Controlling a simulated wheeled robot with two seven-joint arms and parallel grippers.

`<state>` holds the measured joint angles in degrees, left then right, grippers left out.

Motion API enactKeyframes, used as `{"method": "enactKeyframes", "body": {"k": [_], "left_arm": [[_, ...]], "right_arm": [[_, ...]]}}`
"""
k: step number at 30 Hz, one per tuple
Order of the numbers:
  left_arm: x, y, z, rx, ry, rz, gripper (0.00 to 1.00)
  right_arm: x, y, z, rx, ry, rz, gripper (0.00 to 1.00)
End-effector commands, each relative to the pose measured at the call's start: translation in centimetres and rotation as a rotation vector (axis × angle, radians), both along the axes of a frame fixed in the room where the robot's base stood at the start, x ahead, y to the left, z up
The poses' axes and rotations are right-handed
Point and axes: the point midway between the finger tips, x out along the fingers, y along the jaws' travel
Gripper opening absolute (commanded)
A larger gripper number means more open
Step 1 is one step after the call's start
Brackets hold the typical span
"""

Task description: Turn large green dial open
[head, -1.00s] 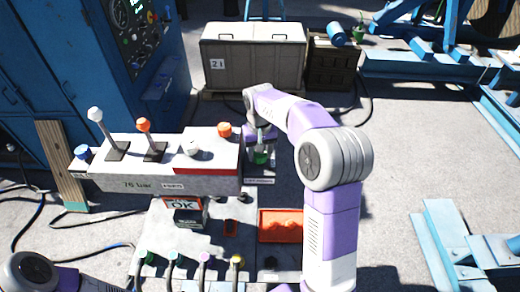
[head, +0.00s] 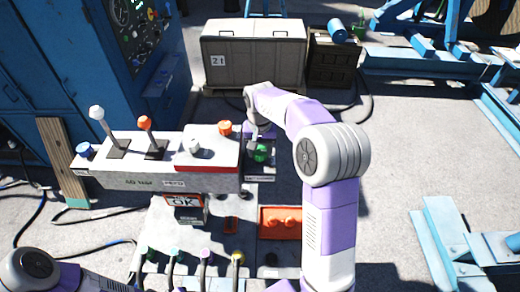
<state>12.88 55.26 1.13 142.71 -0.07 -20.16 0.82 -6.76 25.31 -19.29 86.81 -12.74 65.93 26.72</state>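The large green dial (head: 261,153) sits on a grey panel at the right end of the grey console (head: 150,181). It is largely uncovered, with its top and front in sight. My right gripper (head: 254,137) is just above and behind the dial, partly hidden by its own wrist. It appears apart from the dial, and its fingers are too small to tell open from shut. My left gripper is out of view; only part of my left arm shows at the lower left.
The console carries a white-knobbed lever (head: 97,114), an orange-knobbed lever (head: 145,123), a blue knob (head: 84,149), a white knob (head: 194,147) and an orange knob (head: 225,128). An orange tray (head: 283,232) lies in front. A blue cabinet (head: 60,80) stands at left.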

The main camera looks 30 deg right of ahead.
Motion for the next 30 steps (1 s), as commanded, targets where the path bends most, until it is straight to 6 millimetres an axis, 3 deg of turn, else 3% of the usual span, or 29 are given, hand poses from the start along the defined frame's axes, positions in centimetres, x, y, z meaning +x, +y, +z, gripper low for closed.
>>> {"method": "enactKeyframes", "body": {"k": [1, 5, 16, 24, 30], "left_arm": [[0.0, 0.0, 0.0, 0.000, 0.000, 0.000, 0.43], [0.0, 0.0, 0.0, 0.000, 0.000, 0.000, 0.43], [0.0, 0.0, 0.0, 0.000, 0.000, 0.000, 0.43], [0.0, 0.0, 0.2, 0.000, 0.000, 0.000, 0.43], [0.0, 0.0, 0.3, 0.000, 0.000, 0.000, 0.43]], "right_arm": [[0.1, -0.1, 0.1, 0.000, -0.004, -0.005, 0.57], [0.0, -0.1, 0.1, 0.000, -0.004, -0.003, 0.76], [0.1, 0.0, 0.8, 0.000, -0.004, -0.001, 0.76], [0.1, 0.0, 5.2, 0.001, -0.006, -0.001, 0.76], [0.1, 0.0, 7.4, 0.000, -0.004, -0.002, 0.76]]}}
